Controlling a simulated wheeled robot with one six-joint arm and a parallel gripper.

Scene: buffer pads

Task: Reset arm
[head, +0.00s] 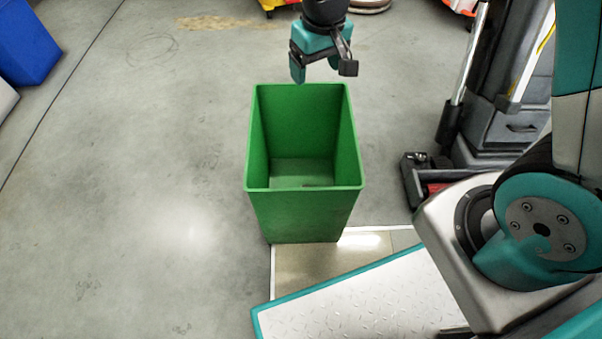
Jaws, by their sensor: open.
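My gripper (324,72) is at the top middle of the head view, pointing down. Its jaws are apart and nothing shows between them. It hangs above or just behind the far rim of a green bin (303,217); the exact depth is hard to tell. The bin stands upright with an open top. Its inside floor is visible, with a small dark mark or item near the front wall that is too small to make out.
A dark grey machine (510,125) with a floor head (425,170) stands right of the bin. A blue container (25,45) is at the top left. The grey floor (130,200) on the left is clear.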

